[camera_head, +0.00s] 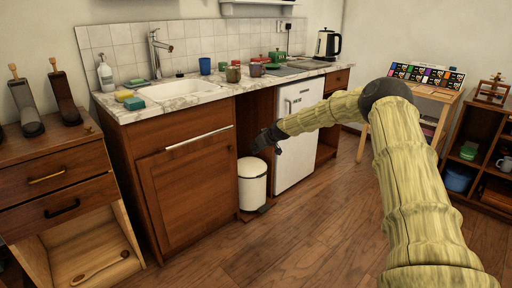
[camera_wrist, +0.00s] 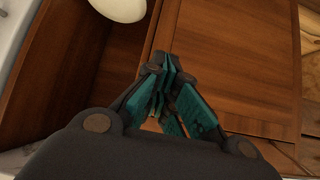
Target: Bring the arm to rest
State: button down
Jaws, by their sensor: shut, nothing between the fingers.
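My arm comes in from the right of the head view, bends at a dark elbow joint and reaches left toward the kitchen unit. My gripper (camera_head: 262,143) is at its end, in front of the cabinet opening and a little above the white bin (camera_head: 252,183). In the wrist view my gripper (camera_wrist: 168,65) is shut and empty, its teal-padded fingers drawn together. Behind the fingers is the brown wooden cabinet door (camera_wrist: 225,60). I cannot tell how far the fingertips are from the wood.
The marble counter (camera_head: 170,93) holds a sink, mugs and a kettle (camera_head: 327,45). A white fridge (camera_head: 298,130) stands under it. A wooden drawer unit (camera_head: 60,175) is at left, and a shelf (camera_head: 480,150) at right. The wooden floor (camera_head: 300,235) in front is clear.

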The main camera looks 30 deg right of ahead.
jog(key=shift+s+r, duration=0.1)
jog(key=shift+s, duration=0.1)
jog(key=s+a+f+g, duration=0.2)
jog(key=s+a+f, duration=0.6)
jog(key=a+f, duration=0.4)
jog(key=s+a+f+g, duration=0.1)
jog(key=s+a+f, duration=0.8)
jog(key=a+f, duration=0.3)
jog(key=s+a+f+g, duration=0.1)
jog(key=s+a+f, duration=0.25)
jog(key=s, duration=0.65)
jog(key=s+a+f+m+g, duration=0.1)
jog(key=s+a+f+g, duration=0.2)
jog(key=s, duration=0.6)
jog(key=s+a+f, duration=0.4)
jog(key=s+f, duration=0.1)
jog(key=s, duration=0.5)
jog(key=s+r+m+g+h, duration=0.1)
jog(key=s+r+g+h, duration=0.1)
jog(key=s, duration=2.3)
notch_tip(320, 180, up, 28)
jog(key=p, duration=2.8)
jog(key=shift+w+d, duration=0.35)
jog(key=shift+d, duration=0.05)
